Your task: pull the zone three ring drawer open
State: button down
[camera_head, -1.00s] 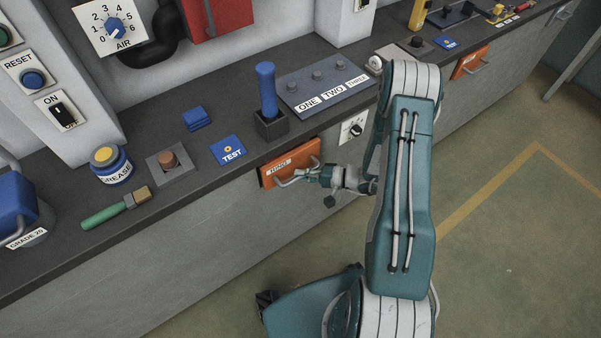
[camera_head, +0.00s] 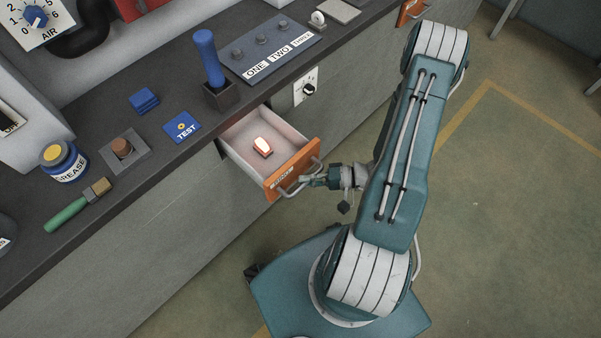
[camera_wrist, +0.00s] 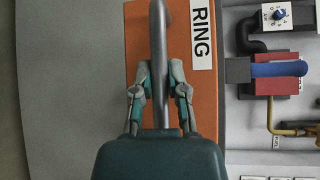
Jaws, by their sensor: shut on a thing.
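The ring drawer (camera_head: 294,170) has an orange front and stands pulled out from the bench. Its white inside holds a small glowing block (camera_head: 263,147). My gripper (camera_head: 308,183) is shut on the drawer's grey bar handle (camera_head: 292,190). In the wrist view both fingers (camera_wrist: 160,88) lie on either side of the handle (camera_wrist: 158,35), in front of the orange front (camera_wrist: 143,30) with its RING label (camera_wrist: 202,35). The drawer's back end is hidden under the bench top.
The dark bench top (camera_head: 85,165) carries a blue lever (camera_head: 209,57), a ONE TWO THREE panel (camera_head: 262,50), a blue TEST plate (camera_head: 181,127), a grease jar (camera_head: 62,161) and a green-handled brush (camera_head: 78,205). Another orange drawer (camera_head: 411,12) is farther along.

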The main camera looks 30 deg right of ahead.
jog(key=shift+s+f, duration=0.15)
jog(key=shift+s, duration=0.1)
jog(key=c, duration=0.6)
grip_release()
jog(key=shift+w, duration=0.1)
jog(key=shift+c, duration=0.2)
jog(key=shift+d, duration=0.1)
jog(key=v, duration=1.2)
